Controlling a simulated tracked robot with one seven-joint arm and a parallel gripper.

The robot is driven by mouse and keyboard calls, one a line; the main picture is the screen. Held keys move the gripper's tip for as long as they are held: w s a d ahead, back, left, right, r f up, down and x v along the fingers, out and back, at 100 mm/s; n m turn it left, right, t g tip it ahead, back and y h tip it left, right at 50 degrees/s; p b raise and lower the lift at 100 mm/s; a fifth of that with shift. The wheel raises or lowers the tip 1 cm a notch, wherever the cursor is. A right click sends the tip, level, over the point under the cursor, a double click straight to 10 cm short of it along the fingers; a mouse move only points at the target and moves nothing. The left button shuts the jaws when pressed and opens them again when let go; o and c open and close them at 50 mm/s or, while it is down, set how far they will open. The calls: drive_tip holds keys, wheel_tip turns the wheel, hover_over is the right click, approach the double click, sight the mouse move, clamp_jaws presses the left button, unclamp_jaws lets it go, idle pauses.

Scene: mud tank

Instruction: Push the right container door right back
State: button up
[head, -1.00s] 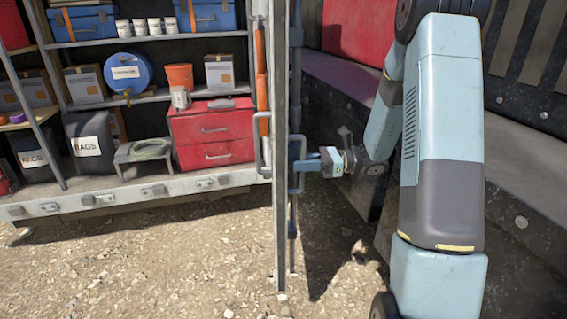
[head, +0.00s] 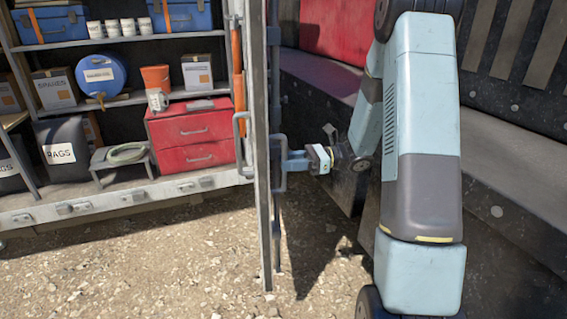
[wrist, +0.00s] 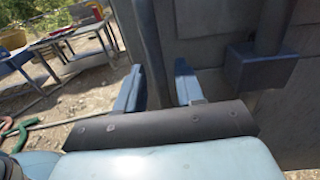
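The right container door (head: 262,200) stands swung out and shows nearly edge-on in the head view, just right of the shelves. A locking bar (head: 277,215) runs down its right-hand face. My gripper (head: 284,166) is at that bar, on the right side of the door. In the wrist view my gripper (wrist: 159,66) has its two fingers apart. A dark upright bar (wrist: 150,45) passes between them, close to the left finger, with a gap to the right one. I cannot tell whether the left finger touches it. The door's grey panel (wrist: 215,60) fills the right.
The container's shelves (head: 125,100) hold boxes, a blue barrel (head: 100,76) and red drawers (head: 190,138). A dark structure with a ledge (head: 500,190) is right of my arm. Bare gravel (head: 140,270) lies in front. Tables (wrist: 60,45) show in the wrist view.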

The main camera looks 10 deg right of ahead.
drive_tip(key=d, duration=0.6)
drive_tip(key=shift+s, duration=0.1)
